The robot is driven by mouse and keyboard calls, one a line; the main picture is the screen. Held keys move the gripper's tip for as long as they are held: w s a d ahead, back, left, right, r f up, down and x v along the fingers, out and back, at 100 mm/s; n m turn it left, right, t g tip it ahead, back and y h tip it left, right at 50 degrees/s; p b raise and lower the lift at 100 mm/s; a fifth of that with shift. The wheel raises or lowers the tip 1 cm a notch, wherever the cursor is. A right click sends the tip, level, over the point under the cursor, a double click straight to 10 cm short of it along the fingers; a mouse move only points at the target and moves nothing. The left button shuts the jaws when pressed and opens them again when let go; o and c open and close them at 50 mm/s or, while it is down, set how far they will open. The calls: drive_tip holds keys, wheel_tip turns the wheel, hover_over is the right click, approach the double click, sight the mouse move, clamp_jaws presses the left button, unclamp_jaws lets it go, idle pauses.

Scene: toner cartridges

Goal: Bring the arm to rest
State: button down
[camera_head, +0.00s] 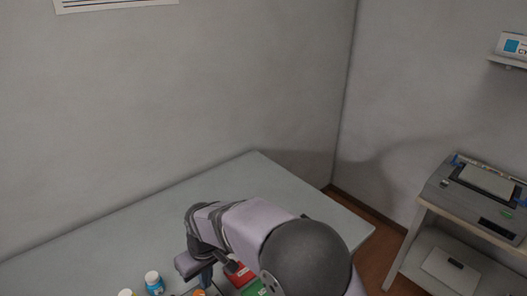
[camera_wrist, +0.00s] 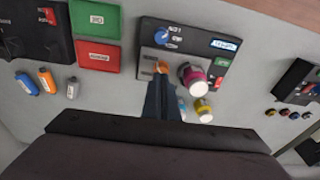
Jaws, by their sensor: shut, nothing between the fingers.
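My gripper (camera_wrist: 160,78) is shut and empty in the wrist view, its dark fingers close together over a dark panel (camera_wrist: 209,50). An orange piece (camera_wrist: 161,66) shows just beyond the fingertips. A magenta cartridge (camera_wrist: 192,74) with a pale end stands on the panel right of the fingers. A yellow cartridge (camera_wrist: 203,108) and a partly hidden blue one lie below it. In the head view my arm reaches over the table (camera_head: 120,232), and the fingertips are hard to make out.
Red (camera_wrist: 99,56) and green (camera_wrist: 95,20) trays lie left of the panel. Orange (camera_wrist: 47,81) and blue (camera_wrist: 27,83) cartridges lie farther left. A black unit (camera_wrist: 297,83) is at right. In the head view a blue bottle (camera_head: 154,283) stands left; a printer (camera_head: 480,195) sits on a stand.

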drive_tip(key=d+r+m+h, duration=0.15)
drive_tip(key=d+m, duration=0.25)
drive_tip(key=d, duration=1.5)
drive_tip(key=s+d+m+g, duration=0.1)
drive_tip(key=s+d+m, duration=0.4)
drive_tip(key=s+d, duration=0.8)
drive_tip(key=shift+d+m, duration=0.3)
drive_tip(key=shift+d, duration=0.55)
drive_tip(key=c, duration=2.4)
unclamp_jaws()
drive_tip(key=shift+f, duration=0.1)
drive_tip(key=shift+c, duration=0.2)
